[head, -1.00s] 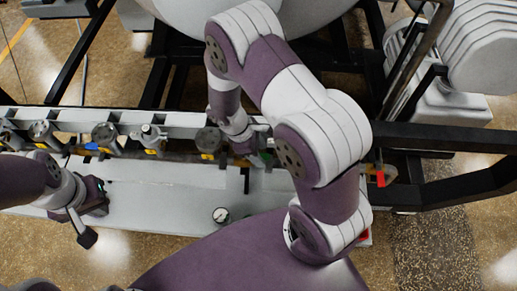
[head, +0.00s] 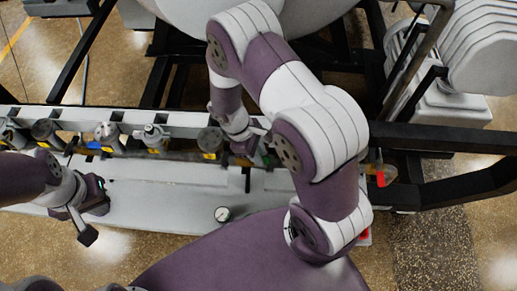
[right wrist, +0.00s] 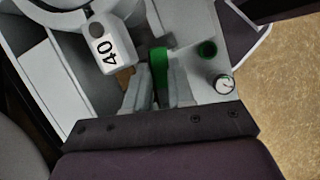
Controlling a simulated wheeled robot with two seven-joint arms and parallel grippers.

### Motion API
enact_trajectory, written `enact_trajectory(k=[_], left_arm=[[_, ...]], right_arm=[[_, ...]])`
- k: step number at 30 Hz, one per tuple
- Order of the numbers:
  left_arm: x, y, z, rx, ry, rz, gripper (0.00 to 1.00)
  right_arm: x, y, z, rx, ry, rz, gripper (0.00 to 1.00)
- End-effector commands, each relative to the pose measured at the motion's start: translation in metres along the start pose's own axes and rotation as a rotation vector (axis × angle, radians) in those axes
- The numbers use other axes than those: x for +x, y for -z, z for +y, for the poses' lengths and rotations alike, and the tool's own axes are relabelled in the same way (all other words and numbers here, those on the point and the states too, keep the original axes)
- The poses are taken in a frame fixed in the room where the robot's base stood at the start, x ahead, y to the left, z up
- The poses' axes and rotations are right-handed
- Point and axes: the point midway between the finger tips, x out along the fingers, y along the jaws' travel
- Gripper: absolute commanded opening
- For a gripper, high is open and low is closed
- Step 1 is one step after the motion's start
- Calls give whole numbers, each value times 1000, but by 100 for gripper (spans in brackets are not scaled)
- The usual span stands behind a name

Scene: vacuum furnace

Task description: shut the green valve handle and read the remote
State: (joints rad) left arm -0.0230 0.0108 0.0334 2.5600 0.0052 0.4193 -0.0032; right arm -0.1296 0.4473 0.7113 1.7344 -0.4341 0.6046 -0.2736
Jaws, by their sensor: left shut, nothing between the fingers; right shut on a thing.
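The green valve handle (right wrist: 158,65) stands between the fingers of my right gripper (right wrist: 157,92) in the right wrist view, and the fingers are shut on it. In the head view my right gripper (head: 262,152) is at the pipe row, partly hidden by my own arm, so the handle is hard to make out there. My left gripper (head: 86,233) is shut and empty, over the front edge of the pale bench, away from the handle. I cannot make out a remote in either view.
A small round gauge (head: 222,214) sits on the pale bench (head: 150,200); it also shows in the right wrist view (right wrist: 224,84). A white block marked 40 (right wrist: 110,50) is left of the handle. Several valves line the pipe. A red handle (head: 380,176) and black frame bars (head: 450,138) are at right.

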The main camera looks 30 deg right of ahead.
Motion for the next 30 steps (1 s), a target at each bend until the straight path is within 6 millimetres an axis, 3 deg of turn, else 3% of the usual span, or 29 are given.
enact_trajectory(k=[13,30], left_arm=[[-10,1,0,0,0,0,0],[-11,1,0,0,0,0,0]], right_arm=[[-2,0,-10,237,99,-4,0],[-1,0,-13,291,121,-5,0]])
